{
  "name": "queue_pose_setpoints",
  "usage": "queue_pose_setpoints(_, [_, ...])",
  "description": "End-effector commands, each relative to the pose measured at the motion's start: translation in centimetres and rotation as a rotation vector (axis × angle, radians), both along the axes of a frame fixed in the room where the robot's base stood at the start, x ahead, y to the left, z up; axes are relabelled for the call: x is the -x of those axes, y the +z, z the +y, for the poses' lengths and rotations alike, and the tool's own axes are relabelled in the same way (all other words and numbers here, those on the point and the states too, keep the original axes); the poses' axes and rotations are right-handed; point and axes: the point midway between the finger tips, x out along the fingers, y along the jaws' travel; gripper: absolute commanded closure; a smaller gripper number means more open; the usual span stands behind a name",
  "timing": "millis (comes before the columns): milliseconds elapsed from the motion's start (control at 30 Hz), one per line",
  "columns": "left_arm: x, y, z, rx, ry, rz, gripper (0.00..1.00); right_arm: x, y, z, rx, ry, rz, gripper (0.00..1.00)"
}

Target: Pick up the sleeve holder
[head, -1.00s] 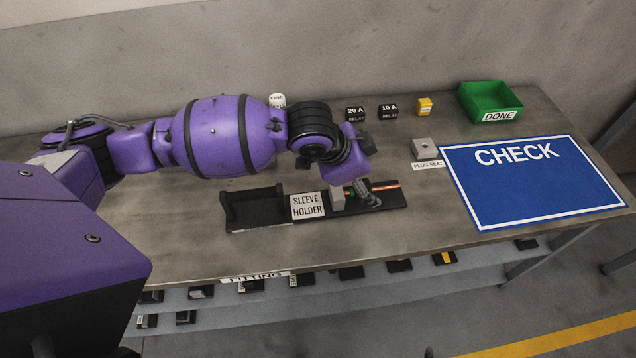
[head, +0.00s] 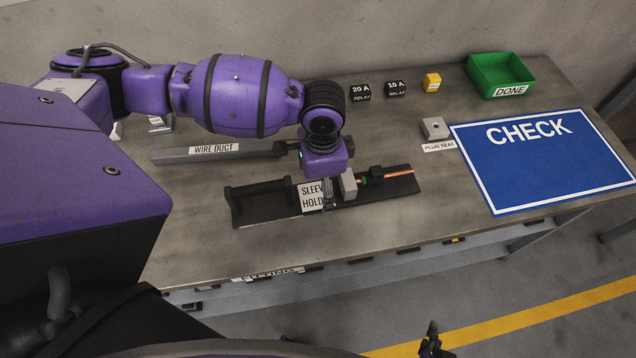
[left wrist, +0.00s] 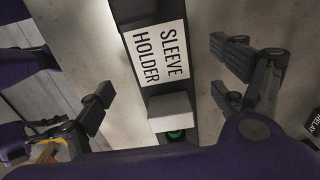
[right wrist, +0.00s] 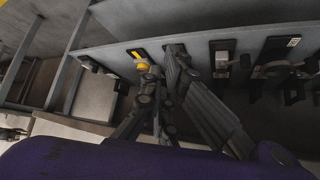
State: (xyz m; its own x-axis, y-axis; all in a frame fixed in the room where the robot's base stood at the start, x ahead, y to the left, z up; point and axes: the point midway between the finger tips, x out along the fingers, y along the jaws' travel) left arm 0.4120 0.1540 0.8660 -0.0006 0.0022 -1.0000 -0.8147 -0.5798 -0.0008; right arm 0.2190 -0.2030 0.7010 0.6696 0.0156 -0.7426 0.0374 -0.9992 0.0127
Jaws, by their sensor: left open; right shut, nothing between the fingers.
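The sleeve holder is a long black tray (head: 265,207) with a raised end bracket on its left and a white "SLEEVE HOLDER" label (head: 311,197). A grey block, a green ring and a copper-coloured rod (head: 398,171) sit on its right part. My left gripper (head: 329,196) is over the holder's middle, pointing down and partly covering the label. In the left wrist view my left gripper (left wrist: 165,100) is open, its fingers apart on both sides of the holder (left wrist: 150,85). My right gripper (right wrist: 165,62) is shut and empty, low in front of the table.
Behind the holder lies a grey wire duct (head: 215,150). Two black relays (head: 360,93), a yellow block (head: 432,82) and a green DONE bin (head: 500,72) stand at the back. A blue CHECK mat (head: 545,165) covers the right. A shelf with several parts runs below the tabletop.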

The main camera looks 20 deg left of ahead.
Motion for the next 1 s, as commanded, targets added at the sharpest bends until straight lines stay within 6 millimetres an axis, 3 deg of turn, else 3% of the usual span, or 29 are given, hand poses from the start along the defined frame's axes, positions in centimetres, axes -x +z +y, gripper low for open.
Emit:
queue_pose_setpoints(200, [0.0, -2.9, 0.1, 0.001, 0.0, 0.001, 0.12, 0.2, -0.1, 0.4, -0.008, -0.005, 0.003, 1.0])
queue_pose_setpoints(467, [0.0, -3.3, 0.1, 0.002, -0.001, -0.003, 0.12, -0.5, 0.1, 0.7, -0.013, -0.006, -0.008, 1.0])
queue_pose_setpoints(1000, [-0.1, -3.2, 0.1, 0.001, -0.001, -0.003, 0.8, -1.0, 0.3, 0.8, -0.015, -0.007, -0.017, 1.0])
